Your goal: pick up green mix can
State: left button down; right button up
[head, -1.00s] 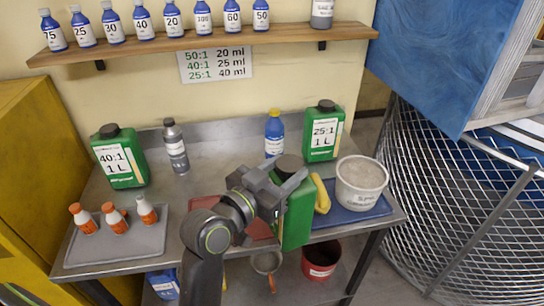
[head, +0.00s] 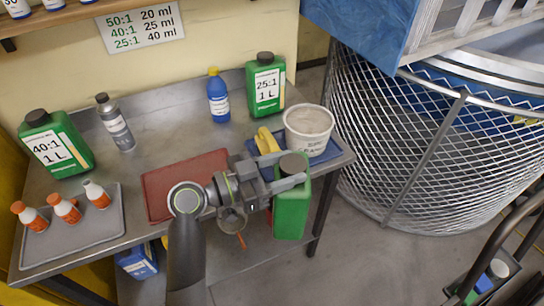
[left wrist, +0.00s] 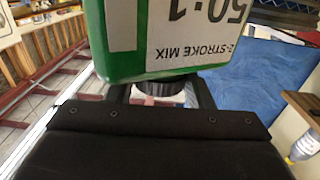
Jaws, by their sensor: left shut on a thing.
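My left gripper (head: 292,174) is shut on the green mix can (head: 292,208), around its dark cap (head: 293,164). The can hangs upright at the right front of the steel bench, and seems to be clear of its front edge. In the left wrist view the can (left wrist: 122,40) fills the top, its label reading 50:1 and 2-STROKE MIX upside down. The cap sits between the two dark fingers there. My right gripper is not in view.
On the bench (head: 150,165) stand green cans marked 40:1 (head: 55,145) and 25:1 (head: 265,85), a blue bottle (head: 218,97) and a white tub (head: 308,130). A wire mesh basket (head: 390,140) stands right.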

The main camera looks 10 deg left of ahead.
pick_arm(q)
jog(key=shift+s+m+g, duration=0.1)
jog(key=shift+m+g, duration=0.3)
jog(key=shift+s+a+m+g+h, duration=0.15)
jog(key=shift+a+m+g+h, duration=0.4)
jog(key=shift+g, duration=0.5)
jog(key=shift+s+a+m+g+h, duration=0.15)
jog(key=shift+a+m+g+h, duration=0.2)
jog(key=shift+m+g, duration=0.6)
jog(key=shift+s+a+m+g+h, duration=0.15)
jog(key=shift+a+m+g+h, duration=0.3)
jog(key=shift+g, duration=0.75)
jog(key=shift+a, duration=0.1)
